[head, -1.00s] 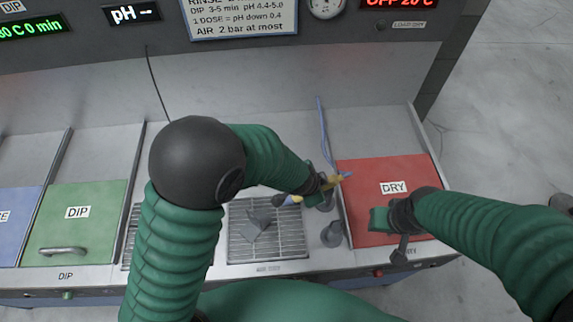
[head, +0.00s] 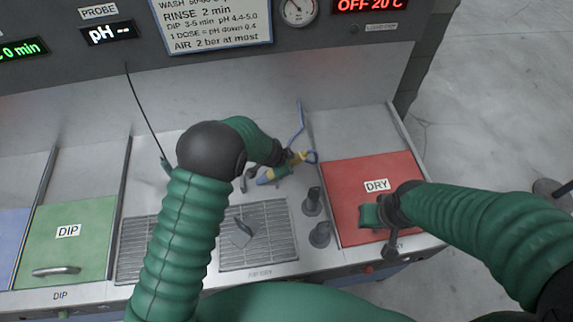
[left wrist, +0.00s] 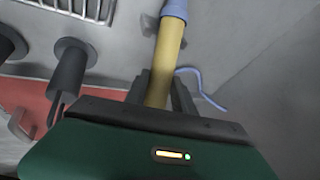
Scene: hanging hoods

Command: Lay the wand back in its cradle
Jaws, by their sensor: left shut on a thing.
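The wand is yellow with a blue end (head: 274,174), and a blue hose runs from it up the back wall. My left gripper (head: 291,160) is shut on its yellow shaft and holds it near the back of the bench. In the left wrist view the yellow shaft (left wrist: 168,62) stands between the two dark fingers (left wrist: 160,90). A grey bracket (head: 250,173) shows beside the wand's blue end; I cannot tell whether it is the cradle or whether they touch. My right gripper (head: 372,214) is over the red DRY lid; its fingers are unclear.
Two grey posts, the rear one (head: 312,201) and the front one (head: 320,235), stand left of the red lid (head: 345,170). A metal grate (head: 272,248) with a small grey piece (head: 241,233) lies left of them. The green DIP lid (head: 85,215) is further left.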

